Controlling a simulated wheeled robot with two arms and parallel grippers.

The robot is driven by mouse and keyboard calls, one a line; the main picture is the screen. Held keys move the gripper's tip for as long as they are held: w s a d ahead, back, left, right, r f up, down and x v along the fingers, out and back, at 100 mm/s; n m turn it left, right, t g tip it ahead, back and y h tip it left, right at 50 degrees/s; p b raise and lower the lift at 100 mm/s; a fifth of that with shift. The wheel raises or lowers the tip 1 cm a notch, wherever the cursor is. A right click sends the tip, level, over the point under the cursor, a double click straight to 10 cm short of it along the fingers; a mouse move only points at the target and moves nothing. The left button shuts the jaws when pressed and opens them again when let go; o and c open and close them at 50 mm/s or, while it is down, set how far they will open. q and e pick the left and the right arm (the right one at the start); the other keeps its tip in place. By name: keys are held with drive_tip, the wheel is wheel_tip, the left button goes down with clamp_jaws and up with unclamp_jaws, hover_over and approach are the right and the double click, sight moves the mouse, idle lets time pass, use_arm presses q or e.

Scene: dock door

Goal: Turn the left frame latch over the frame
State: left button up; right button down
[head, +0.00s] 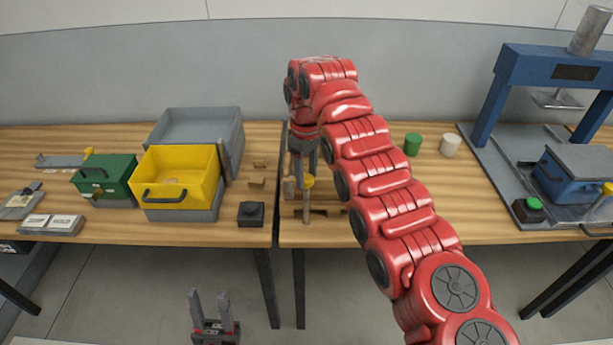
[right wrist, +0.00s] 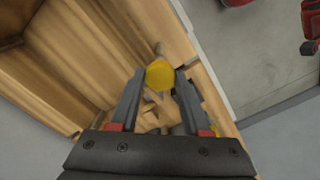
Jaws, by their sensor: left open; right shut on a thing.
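A yellow knob (head: 308,181) tops a short upright post at the front of the right-hand table, beside low wooden pieces (head: 325,209). I cannot tell whether this is the left frame latch. My right gripper (head: 300,182) points down there. In the right wrist view, the yellow knob (right wrist: 160,75) sits between the tips of the right gripper (right wrist: 160,80), which is shut on it. Pieces below the knob are partly hidden by the fingers. My left gripper (head: 210,301) is open and empty, low in front of the tables.
A yellow bin (head: 178,175), a green bin (head: 104,178), a grey bin (head: 197,128) and a black block (head: 251,213) stand on the left table. A green cylinder (head: 412,144) and white cylinder (head: 450,145) stand behind my right arm. A blue press (head: 560,62) fills the right.

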sight(306, 177)
drive_tip(key=shift+r+m, duration=0.15)
drive_tip(key=shift+m, duration=0.35)
drive_tip(key=shift+c, duration=1.9)
unclamp_jaws()
drive_tip(key=shift+r, duration=0.45)
wheel_tip(306, 177, up, 3)
drive_tip(key=shift+a+f+p, duration=0.1)
drive_tip(key=shift+a+p, duration=0.05)
drive_tip(key=shift+p, duration=0.4)
wheel_tip(306, 177, up, 14)
drive_tip(key=p, duration=1.3)
drive_tip(key=shift+f, duration=0.2)
drive_tip(key=shift+f, duration=0.1)
